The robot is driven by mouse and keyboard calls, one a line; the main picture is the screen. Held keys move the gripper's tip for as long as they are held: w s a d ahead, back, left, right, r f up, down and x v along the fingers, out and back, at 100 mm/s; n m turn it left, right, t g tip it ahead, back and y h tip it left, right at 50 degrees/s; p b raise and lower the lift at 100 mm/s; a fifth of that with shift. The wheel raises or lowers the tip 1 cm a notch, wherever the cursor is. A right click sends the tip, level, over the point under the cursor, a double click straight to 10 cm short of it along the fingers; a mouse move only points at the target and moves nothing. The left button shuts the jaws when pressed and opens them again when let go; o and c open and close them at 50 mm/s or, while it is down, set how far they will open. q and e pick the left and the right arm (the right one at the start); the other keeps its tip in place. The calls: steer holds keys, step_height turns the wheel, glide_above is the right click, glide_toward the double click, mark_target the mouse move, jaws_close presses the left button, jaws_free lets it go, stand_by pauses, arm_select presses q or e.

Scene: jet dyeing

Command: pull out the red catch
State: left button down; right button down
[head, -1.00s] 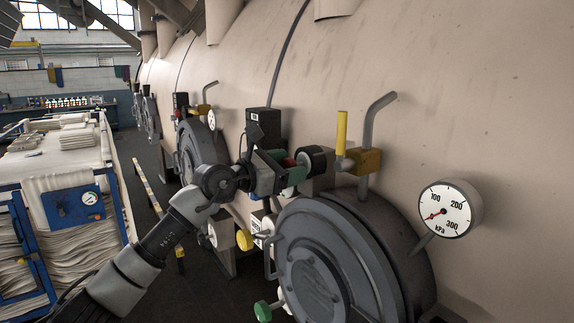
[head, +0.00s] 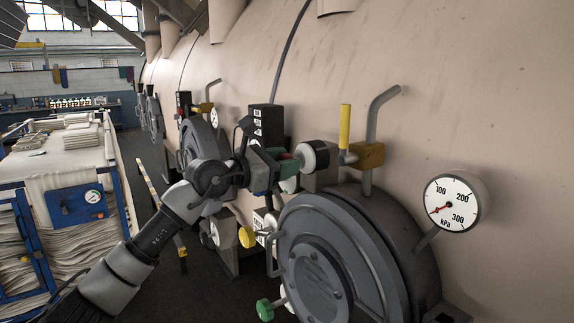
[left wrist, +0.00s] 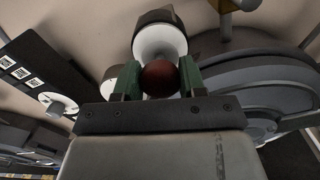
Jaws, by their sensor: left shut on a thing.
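The red catch shows as a dark red round knob (left wrist: 160,78) in the left wrist view, in front of a white flared collar (left wrist: 160,42). My left gripper (left wrist: 158,84) has one green finger on each side of the knob and is shut on it. In the head view my left gripper (head: 286,166) reaches the white-faced round fitting (head: 312,157) on the machine, above the big round door. The fingers hide most of the knob there. My right gripper is not in view.
The grey round door (head: 318,270) lies just below and right of my left gripper. A yellow-handled lever (head: 345,126) and a pressure gauge (head: 451,203) stand to the right. A black box (head: 265,120) is behind the gripper. A cloth-laden cart (head: 75,205) stands at the left.

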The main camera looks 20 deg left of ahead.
arm_select(q)
steer(key=c, duration=0.9)
jaws_free()
steer(key=shift+o, duration=1.4)
steer(key=shift+s+a, duration=0.15)
steer(key=b+v, duration=0.5)
steer(key=v, duration=0.6)
